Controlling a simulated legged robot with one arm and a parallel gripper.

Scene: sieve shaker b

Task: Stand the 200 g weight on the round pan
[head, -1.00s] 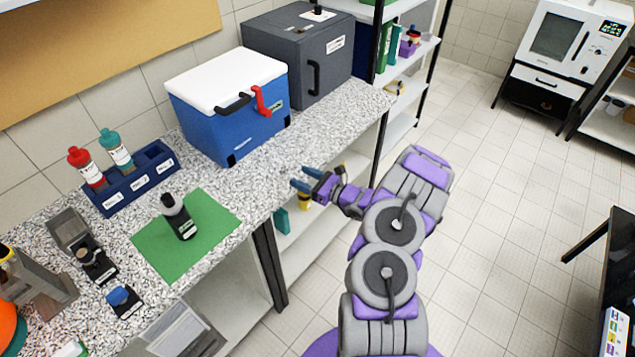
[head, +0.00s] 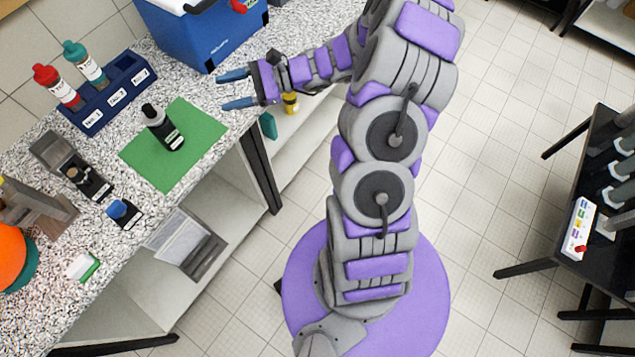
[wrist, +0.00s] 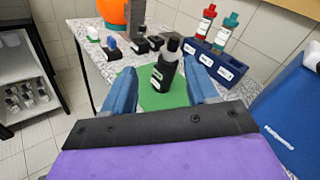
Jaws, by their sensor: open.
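I cannot make out a marked 200 g weight or a clearly round pan in either view. My gripper (head: 237,89) is open and empty, its blue fingers spread near the counter's front edge, right of the green mat (head: 196,128). A dark bottle (head: 163,130) with a white label stands upright on the mat. In the wrist view the bottle (wrist: 164,72) shows between my fingers, beyond their tips and apart from them. Left of the mat is a grey and black device (head: 86,180) with a small round brownish top. A small black block with a blue top (head: 122,211) sits nearby.
A blue rack (head: 112,100) holds a red bottle (head: 58,86) and a teal bottle (head: 85,63). A blue cool box (head: 210,35) stands behind my gripper. An orange round object (head: 10,255) is at far left. A black table (head: 590,190) stands at right.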

